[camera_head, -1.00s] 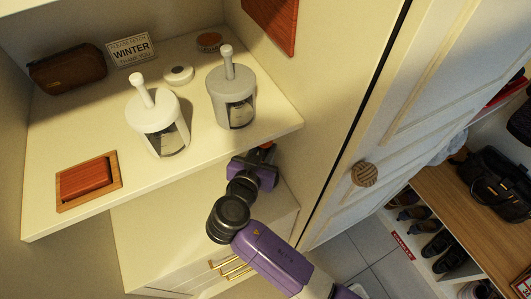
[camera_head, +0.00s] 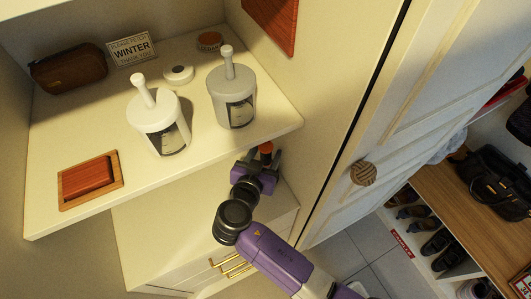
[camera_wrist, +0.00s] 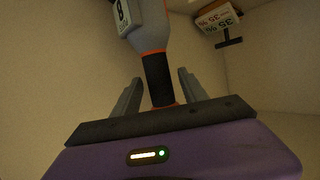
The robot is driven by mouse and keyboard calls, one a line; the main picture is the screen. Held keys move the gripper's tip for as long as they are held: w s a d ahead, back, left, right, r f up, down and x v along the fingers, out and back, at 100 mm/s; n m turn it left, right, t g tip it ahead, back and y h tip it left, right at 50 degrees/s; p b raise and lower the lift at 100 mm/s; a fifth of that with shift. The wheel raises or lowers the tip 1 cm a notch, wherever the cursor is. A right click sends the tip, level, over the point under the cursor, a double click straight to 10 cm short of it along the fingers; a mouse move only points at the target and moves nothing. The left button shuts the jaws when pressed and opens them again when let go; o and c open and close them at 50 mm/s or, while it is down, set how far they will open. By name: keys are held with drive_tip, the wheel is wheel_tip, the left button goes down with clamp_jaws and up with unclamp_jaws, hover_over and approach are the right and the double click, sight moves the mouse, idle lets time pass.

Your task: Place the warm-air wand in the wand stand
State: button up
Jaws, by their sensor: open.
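In the wrist view, a grey tool with a black handle and orange rings, which looks like the warm-air wand (camera_wrist: 157,78), has its handle between the fingers of my gripper (camera_wrist: 162,92). The fingers are open, with gaps on both sides of the handle. In the head view, my gripper (camera_head: 264,159) is just below the shelf's front right edge, by a small orange-red part (camera_head: 266,147); most of the tool is hidden there. I cannot tell which thing is the wand stand.
The shelf (camera_head: 88,136) also holds a brown pouch (camera_head: 68,69), a winter sign (camera_head: 132,48), a white disc (camera_head: 178,74) and a red block on a wooden tray (camera_head: 118,188). A cabinet door (camera_head: 420,85) stands at right. The wrist view shows a numbered tag (camera_wrist: 217,17).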

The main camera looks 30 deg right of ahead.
drive_tip(key=shift+r, duration=0.1)
drive_tip(key=b+v, duration=0.1)
drive_tip(key=v, duration=1.1)
drive_tip(key=shift+b, duration=0.35)
drive_tip(key=s+d+f+n+y, duration=0.3)
drive_tip(key=s+f+n+y, duration=0.3)
drive_tip(key=f, duration=0.4)
drive_tip(key=s+f+n+y, duration=0.2)
drive_tip(key=s+y, duration=0.1)
drive_tip(key=s, duration=0.6)
drive_tip(key=s+d+r+t, duration=0.2)
drive_tip(key=s+r, duration=0.4)
drive_tip(key=r, duration=0.3)
drive_tip(key=s+d+r+n+t, duration=0.1)
drive_tip(key=s+d+r+t, duration=0.2)
drive_tip(key=r, duration=0.7)
drive_tip(key=s, duration=0.2)
drive_tip(key=shift+s+y, duration=0.4)
drive_tip(key=shift+f, duration=0.1)
